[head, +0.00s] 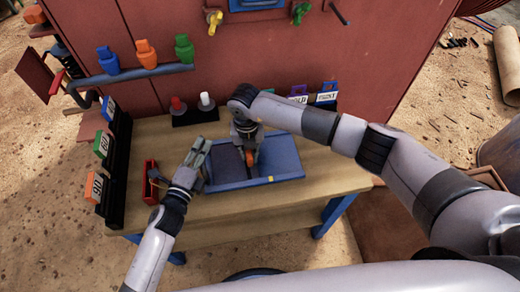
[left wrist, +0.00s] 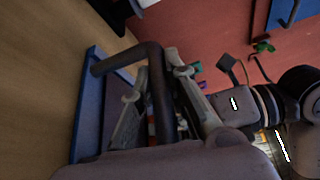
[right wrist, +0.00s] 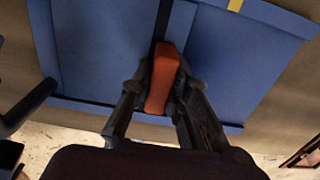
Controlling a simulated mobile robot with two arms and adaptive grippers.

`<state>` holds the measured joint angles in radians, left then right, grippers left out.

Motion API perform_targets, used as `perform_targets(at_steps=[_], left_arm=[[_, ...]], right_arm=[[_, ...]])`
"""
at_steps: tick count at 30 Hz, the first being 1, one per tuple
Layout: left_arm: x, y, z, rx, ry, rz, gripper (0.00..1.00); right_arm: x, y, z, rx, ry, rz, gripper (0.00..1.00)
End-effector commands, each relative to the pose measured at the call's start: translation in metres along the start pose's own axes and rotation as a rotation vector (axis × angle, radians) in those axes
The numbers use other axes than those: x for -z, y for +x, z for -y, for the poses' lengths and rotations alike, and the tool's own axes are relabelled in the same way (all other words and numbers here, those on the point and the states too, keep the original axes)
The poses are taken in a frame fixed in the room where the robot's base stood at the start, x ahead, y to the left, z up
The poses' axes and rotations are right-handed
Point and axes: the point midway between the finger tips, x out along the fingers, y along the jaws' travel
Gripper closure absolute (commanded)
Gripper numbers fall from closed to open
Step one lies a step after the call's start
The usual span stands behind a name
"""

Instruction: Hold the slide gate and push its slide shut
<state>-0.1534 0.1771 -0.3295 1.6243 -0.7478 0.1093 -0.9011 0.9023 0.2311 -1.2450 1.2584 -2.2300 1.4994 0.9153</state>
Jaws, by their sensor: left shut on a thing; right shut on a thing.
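The slide gate is a flat blue frame (head: 285,157) lying on the workbench, with a yellow mark on its front rail. A dark bent handle (left wrist: 155,95) stands at its left end. My left gripper (head: 197,158) is shut on this handle, which passes between its fingers in the left wrist view. An orange grip (right wrist: 163,80) stands on a dark strip across the gate. My right gripper (head: 250,158) comes from above and is shut on this orange grip, near the middle of the gate. The slide's edges are partly hidden by the right gripper.
A red open box (head: 149,182) stands left of the gate, beside a black rack with labelled cards (head: 104,145). A black stand with red and white knobs (head: 195,112) is behind. The red wall (head: 270,60) closes the back. The workbench front (head: 230,215) is clear.

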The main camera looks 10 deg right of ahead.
Motion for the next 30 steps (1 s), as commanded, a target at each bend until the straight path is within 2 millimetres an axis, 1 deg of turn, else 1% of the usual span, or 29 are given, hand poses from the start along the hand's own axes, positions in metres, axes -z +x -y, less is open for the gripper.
perform_targets(at_steps=[1,6,7,16,26,29,30], left_arm=[[0.003,-0.001,-0.002,-0.003,-0.004,-0.004,1.0],[0.004,0.0,-0.002,-0.003,-0.004,-0.005,1.0],[0.004,0.0,-0.002,-0.003,-0.004,-0.005,1.0],[0.004,0.0,-0.002,-0.002,-0.004,-0.006,1.0],[0.003,-0.001,-0.002,-0.003,-0.004,-0.005,1.0],[0.003,-0.001,-0.002,-0.003,-0.003,-0.005,1.0],[0.003,-0.001,-0.002,-0.003,-0.003,-0.005,1.0]], right_arm=[[0.001,-0.001,-0.007,-0.014,-0.004,0.002,1.0],[0.001,-0.001,-0.007,-0.017,-0.005,0.003,1.0],[0.001,-0.001,-0.008,-0.018,-0.005,0.003,0.83],[0.001,-0.001,-0.005,-0.013,-0.004,0.002,0.63],[0.0,-0.003,-0.003,-0.009,-0.002,0.002,0.63],[-0.001,-0.013,-0.003,-0.01,-0.004,0.004,0.63],[-0.001,-0.019,-0.003,-0.009,-0.004,0.005,0.63]])
